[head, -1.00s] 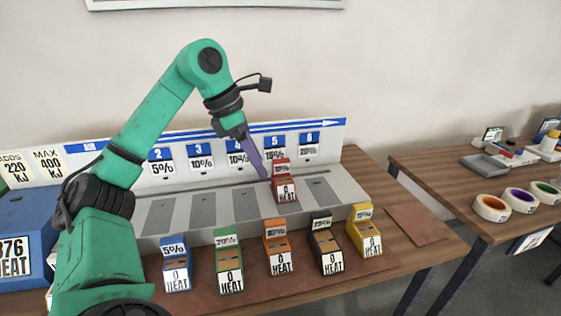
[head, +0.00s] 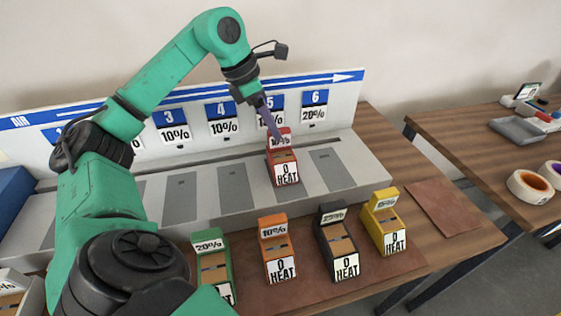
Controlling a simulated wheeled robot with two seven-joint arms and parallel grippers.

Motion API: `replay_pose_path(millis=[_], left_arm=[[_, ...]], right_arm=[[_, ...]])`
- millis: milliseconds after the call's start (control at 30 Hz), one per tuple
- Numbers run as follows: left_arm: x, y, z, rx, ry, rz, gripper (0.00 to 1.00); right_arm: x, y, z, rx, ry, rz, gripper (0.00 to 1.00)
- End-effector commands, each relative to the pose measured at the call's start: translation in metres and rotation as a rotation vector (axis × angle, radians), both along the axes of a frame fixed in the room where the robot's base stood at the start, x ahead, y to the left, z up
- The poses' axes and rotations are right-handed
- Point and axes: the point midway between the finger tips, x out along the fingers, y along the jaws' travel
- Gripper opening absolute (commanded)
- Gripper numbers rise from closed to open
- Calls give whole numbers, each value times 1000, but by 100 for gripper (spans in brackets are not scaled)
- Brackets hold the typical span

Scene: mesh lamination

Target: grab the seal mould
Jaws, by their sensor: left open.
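I see no label that reads "seal", so I cannot tell which block is the seal mould. A red block (head: 285,173) marked "0 HEAT" sits in slot 5 of the grey rack (head: 352,150). My left gripper (head: 276,133) has purple fingers and points down at the red block's raised back label. The fingertips overlap its top edge; I cannot tell if they touch it. The gripper is open. Green (head: 213,269), orange (head: 276,252), black (head: 337,245) and yellow (head: 384,223) blocks stand in front of the rack. My right gripper is not in view.
A brown mat (head: 446,207) lies at the right of the wooden table (head: 385,150). A second table (head: 465,135) further right holds tape rolls (head: 530,187) and a grey tray (head: 517,130). A pale block (head: 18,290) is cut off at lower left.

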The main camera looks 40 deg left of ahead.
Motion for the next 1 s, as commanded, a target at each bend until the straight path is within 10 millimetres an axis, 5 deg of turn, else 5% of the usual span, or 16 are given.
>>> replay_pose_path(millis=[200,433,467,600,633,1000], left_arm=[[15,-10,-36,0,4,-2,62],[17,-11,-40,0,0,-1,62],[17,-11,-40,0,0,-1,59],[17,-11,-40,0,1,-1,5],[17,-11,-40,0,1,-1,0],[17,-10,-40,0,0,-1,0]], right_arm=[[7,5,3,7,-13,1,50],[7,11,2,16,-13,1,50],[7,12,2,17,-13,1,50],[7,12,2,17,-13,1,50],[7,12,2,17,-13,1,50],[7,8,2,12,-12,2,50]])
